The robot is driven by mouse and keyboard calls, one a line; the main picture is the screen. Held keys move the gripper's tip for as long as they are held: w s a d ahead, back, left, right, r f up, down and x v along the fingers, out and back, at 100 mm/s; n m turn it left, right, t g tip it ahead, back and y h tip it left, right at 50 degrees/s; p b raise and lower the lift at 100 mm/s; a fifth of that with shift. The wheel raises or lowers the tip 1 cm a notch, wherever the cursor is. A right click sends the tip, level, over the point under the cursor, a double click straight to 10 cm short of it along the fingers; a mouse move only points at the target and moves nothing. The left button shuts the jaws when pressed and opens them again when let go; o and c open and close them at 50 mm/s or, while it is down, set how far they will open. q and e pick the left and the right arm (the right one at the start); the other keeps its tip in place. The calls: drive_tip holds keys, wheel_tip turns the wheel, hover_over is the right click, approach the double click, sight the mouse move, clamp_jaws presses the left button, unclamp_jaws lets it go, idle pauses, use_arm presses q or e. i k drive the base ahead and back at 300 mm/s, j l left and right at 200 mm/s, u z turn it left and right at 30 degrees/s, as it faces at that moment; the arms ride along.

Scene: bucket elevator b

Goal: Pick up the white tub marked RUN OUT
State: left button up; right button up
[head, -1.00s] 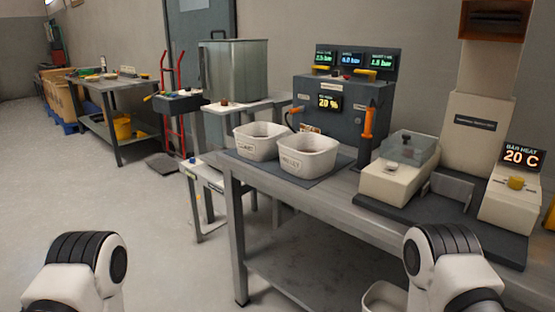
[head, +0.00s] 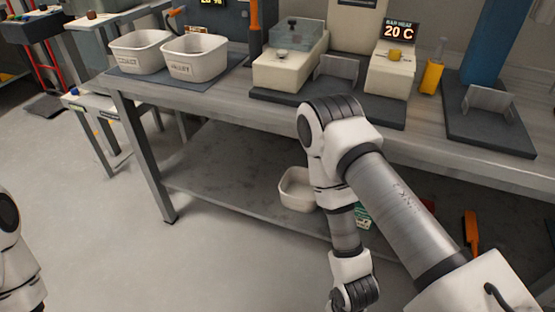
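Three white tubs show in the head view. The left tub (head: 140,50) and the right tub (head: 195,58) stand side by side on a dark mat at the bench's left end; each has a small front label too blurred to read surely. A third white tub (head: 296,191) stands on the lower shelf, partly hidden behind my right arm, with no label visible. I cannot tell which is marked RUN OUT. My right arm hangs down in front of the bench, its gripper below the picture. Only a link of my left arm shows at the left edge; its gripper is out of view.
The grey bench (head: 222,98) carries a sealer-like machine (head: 290,68), a unit reading 20 C (head: 398,31) and a yellow bottle (head: 432,76). An orange-handled tool (head: 471,232) is under the bench at right.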

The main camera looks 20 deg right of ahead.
sight(297, 193)
drive_tip(key=i+l+z, duration=0.25)
drive_tip(key=i, duration=0.15)
drive_tip(key=z, duration=1.7)
